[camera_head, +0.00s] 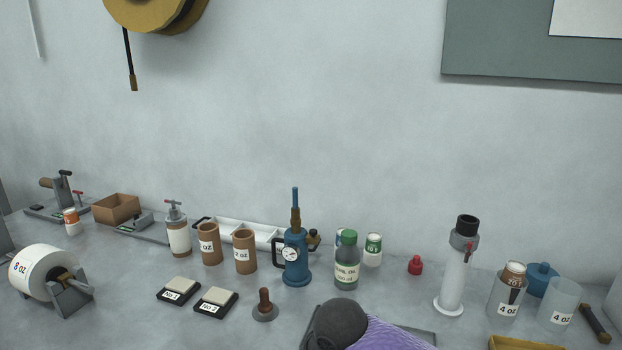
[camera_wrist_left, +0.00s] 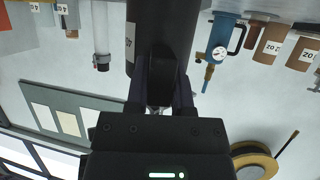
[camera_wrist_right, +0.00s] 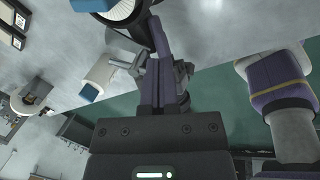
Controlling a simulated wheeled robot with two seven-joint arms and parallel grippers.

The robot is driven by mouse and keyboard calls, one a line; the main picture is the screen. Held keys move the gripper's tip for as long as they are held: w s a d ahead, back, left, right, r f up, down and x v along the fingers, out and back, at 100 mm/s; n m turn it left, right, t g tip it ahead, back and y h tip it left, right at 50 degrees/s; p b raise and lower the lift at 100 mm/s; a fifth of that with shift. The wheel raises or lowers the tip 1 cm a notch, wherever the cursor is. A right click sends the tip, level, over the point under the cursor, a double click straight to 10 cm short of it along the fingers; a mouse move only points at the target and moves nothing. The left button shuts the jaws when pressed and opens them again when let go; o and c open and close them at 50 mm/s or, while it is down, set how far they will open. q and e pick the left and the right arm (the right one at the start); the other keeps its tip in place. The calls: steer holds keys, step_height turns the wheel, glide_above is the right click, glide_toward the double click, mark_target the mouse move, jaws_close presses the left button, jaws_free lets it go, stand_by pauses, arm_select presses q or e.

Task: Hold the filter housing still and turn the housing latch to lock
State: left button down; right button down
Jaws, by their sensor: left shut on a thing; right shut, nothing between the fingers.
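In the left wrist view my left gripper (camera_wrist_left: 160,100) is shut on a dark cylinder (camera_wrist_left: 177,25) with a white label at its edge, which looks like the filter housing. A dark block on its face sits between my fingers. In the right wrist view my right gripper (camera_wrist_right: 155,25) is shut and empty. Its tips are close beside a dark-rimmed round part with a pale inside (camera_wrist_right: 123,10), cut by the frame; I cannot tell whether they touch. The housing latch cannot be made out clearly. Neither gripper can be made out in the head view.
A blue pump with a gauge (camera_head: 295,260), a green-capped bottle (camera_head: 346,262) and a white cylinder with a black top and red clip (camera_head: 455,275) stand on the bench. A dark rounded thing (camera_head: 338,322) and purple striped material (camera_head: 390,335) fill the front edge.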

steer(key=shift+a, duration=0.15)
steer(key=shift+s+a, duration=0.15)
steer(key=shift+s, duration=0.05)
stand_by(0.7)
steer(key=shift+s+a, duration=0.6)
steer(key=shift+a, duration=0.15)
steer(key=shift+a, duration=0.1)
steer(key=shift+s, duration=0.1)
step_height(320, 180, up, 6)
steer(key=shift+s, duration=0.3)
stand_by(0.4)
